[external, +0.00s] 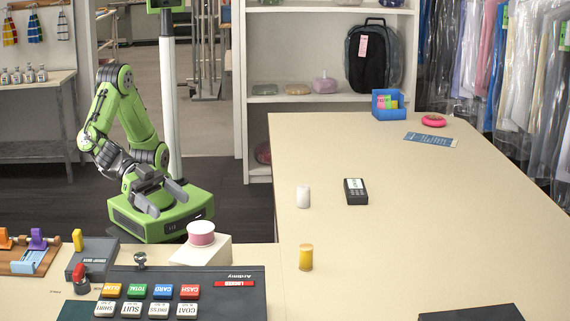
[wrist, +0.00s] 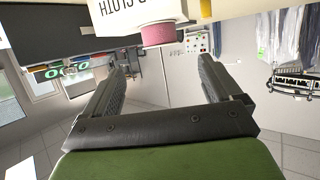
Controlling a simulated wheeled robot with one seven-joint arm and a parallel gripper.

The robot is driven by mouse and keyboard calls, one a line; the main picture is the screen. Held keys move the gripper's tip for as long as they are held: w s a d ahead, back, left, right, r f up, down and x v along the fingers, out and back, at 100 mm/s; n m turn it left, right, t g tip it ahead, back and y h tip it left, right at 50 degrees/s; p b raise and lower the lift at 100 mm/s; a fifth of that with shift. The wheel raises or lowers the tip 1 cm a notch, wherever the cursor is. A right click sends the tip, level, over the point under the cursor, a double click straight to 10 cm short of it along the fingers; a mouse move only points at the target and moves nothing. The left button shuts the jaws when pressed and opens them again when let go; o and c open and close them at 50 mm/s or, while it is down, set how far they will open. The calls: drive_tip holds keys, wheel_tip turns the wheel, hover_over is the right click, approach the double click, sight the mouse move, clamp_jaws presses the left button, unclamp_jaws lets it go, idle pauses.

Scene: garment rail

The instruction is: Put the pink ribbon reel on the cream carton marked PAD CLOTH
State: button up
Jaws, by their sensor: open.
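The pink ribbon reel (external: 201,232) sits flat on top of the cream carton (external: 205,252) at the counter's near left part. In the wrist view, which is upside down, the reel (wrist: 160,34) touches the carton (wrist: 135,12), whose printed lettering is partly cut off but ends in CLOTH. My gripper (external: 167,199) is open and empty, up and to the left of the reel in the external view and apart from it. In the wrist view nothing is between the fingers (wrist: 163,68); the reel shows beyond them.
A dark cash register (external: 190,285) with coloured keys stands in front of the carton. A yellow-topped spool (external: 306,257), a white cylinder (external: 303,196) and a card terminal (external: 355,191) stand to the right. A blue bin (external: 389,112) is far back. The table's right side is mostly clear.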

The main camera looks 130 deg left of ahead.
drive_tip(key=s+a+n+g, duration=0.1)
drive_tip(key=s+a+g, duration=0.2)
drive_tip(key=a, duration=0.6)
drive_tip(key=s+a+n+g, duration=0.1)
drive_tip(key=s+a+g, duration=0.15)
drive_tip(key=a, duration=0.65)
drive_tip(key=s+a+r+m+g+h, duration=0.1)
drive_tip(key=s+a+m+g+h, duration=0.1)
drive_tip(key=s, duration=1.4)
drive_tip(key=shift+s+a+m+g, duration=0.4)
drive_tip(key=shift+a+m, duration=0.4)
drive_tip(key=shift+a, duration=0.15)
drive_tip(key=shift+r, duration=0.1)
